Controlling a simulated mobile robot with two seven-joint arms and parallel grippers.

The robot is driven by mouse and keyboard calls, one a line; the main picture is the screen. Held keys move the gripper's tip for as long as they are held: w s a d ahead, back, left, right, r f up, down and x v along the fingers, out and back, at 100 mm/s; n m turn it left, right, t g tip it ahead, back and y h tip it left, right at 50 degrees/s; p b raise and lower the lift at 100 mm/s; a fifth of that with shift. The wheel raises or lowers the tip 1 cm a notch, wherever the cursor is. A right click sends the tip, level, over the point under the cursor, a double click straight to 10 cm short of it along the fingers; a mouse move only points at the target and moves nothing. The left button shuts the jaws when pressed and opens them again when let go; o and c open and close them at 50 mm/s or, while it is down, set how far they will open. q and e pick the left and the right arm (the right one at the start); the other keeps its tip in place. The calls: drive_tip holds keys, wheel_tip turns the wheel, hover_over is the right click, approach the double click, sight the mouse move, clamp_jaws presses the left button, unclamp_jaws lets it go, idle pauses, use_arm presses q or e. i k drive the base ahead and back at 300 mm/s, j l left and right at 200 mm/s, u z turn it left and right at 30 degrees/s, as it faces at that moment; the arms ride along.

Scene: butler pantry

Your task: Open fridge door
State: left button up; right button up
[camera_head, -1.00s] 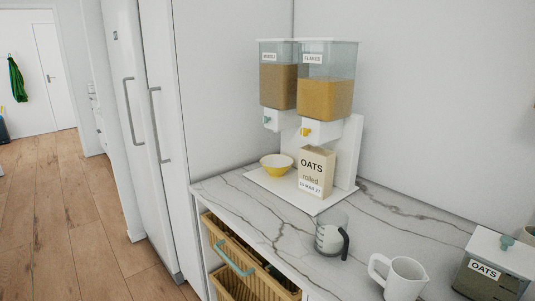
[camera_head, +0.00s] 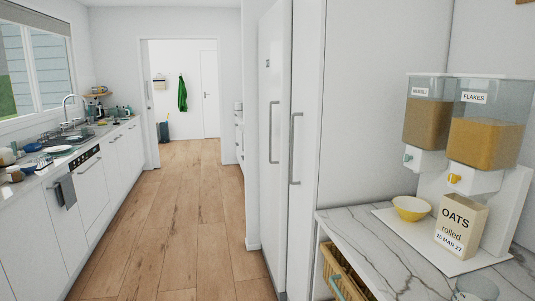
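The fridge (camera_head: 274,170) is a tall white unit right of centre, seen at a steep angle. Two tall white fronts stand side by side there, each with a long vertical grey handle. The left handle (camera_head: 271,132) and the right handle (camera_head: 295,148) are close to each other. Both fronts look shut. I cannot tell for sure whether both belong to the fridge. Neither of my grippers is in view.
A marble counter (camera_head: 358,231) at the right holds cereal dispensers (camera_head: 474,130), a yellow bowl (camera_head: 411,208) and an oats box (camera_head: 459,226). A sink counter with white cabinets (camera_head: 84,196) lines the left. The wooden floor (camera_head: 186,217) between is clear.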

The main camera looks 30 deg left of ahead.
sight(275, 26)
drive_tip(key=i+j, duration=0.25)
drive_tip(key=i+j+z, duration=0.1)
drive_tip(key=i+j, duration=0.2)
drive_tip(key=j, duration=0.15)
drive_tip(key=i+j, duration=0.25)
drive_tip(key=j, duration=0.15)
drive_tip(key=i+j+z, duration=0.1)
drive_tip(key=i+j, duration=0.4)
drive_tip(key=j, duration=0.25)
drive_tip(key=i+j, duration=0.25)
drive_tip(key=j, duration=0.15)
drive_tip(key=z, duration=0.05)
